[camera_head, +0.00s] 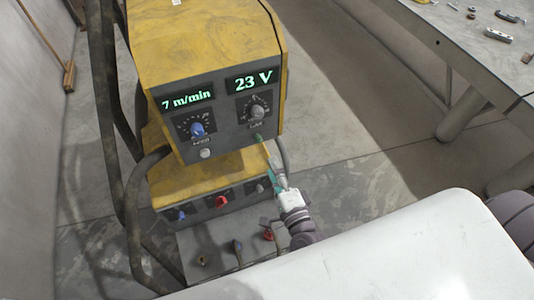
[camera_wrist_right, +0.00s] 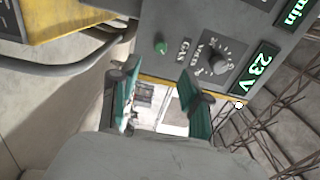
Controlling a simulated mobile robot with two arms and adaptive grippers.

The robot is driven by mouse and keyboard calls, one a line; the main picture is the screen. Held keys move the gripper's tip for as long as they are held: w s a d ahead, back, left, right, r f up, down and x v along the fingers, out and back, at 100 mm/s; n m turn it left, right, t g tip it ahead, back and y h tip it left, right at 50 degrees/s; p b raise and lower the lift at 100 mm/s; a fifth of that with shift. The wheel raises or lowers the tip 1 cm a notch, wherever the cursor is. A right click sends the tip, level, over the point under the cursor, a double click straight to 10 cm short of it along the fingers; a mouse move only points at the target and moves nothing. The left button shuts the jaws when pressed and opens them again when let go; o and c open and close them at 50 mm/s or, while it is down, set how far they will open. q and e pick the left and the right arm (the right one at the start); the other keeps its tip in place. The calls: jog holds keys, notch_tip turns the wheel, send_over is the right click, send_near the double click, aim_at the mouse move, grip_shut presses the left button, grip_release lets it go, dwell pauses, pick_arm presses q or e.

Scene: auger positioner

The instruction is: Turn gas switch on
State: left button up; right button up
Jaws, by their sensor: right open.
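The gas switch is a small green knob (camera_wrist_right: 160,46) beside the "GAS" label in the right wrist view. It also shows at the lower right of the grey control panel (camera_head: 228,132) in the head view. The yellow machine (camera_head: 190,40) carries this panel. My right gripper (camera_head: 277,178) is open and empty, just below and to the right of the switch in the head view. My left gripper is not in view.
The panel has a blue knob (camera_head: 197,129), a grey voltage knob (camera_head: 258,111) and displays reading "7 m/min" and "23 V". A lower unit (camera_head: 213,202) has sockets. Thick cables (camera_head: 106,110) hang at left. A workbench (camera_head: 460,50) with small tools stands at right.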

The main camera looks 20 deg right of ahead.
jog(key=shift+s, duration=1.15)
jog(key=shift+f, duration=0.15)
